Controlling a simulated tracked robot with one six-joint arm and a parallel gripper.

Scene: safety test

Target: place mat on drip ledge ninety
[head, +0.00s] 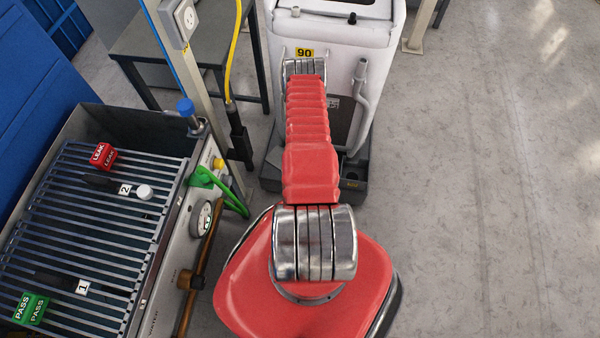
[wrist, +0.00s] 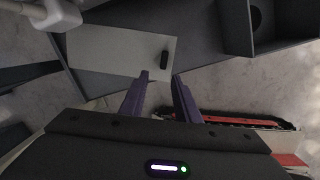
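In the wrist view a flat pale grey rectangle, seemingly the mat (wrist: 115,52), lies on a dark grey surface that looks like the drip ledge (wrist: 205,55). A small black tab (wrist: 164,60) stands near the mat's right end. My gripper (wrist: 160,77) is open and empty, its two purple fingers apart, with the tips close to the mat's edge and the tab. Contact cannot be told. In the head view the dark ledge (head: 358,165) is at the foot of the white machine (head: 390,60) labelled 90 (head: 304,52). My arm hides the mat and gripper there.
A slatted test bench (head: 100,215) with red LEAK (head: 103,155) and green PASS (head: 30,308) blocks stands at left. A post with a yellow hose (head: 233,50) and a dark table (head: 170,45) are behind it. The floor at right is clear.

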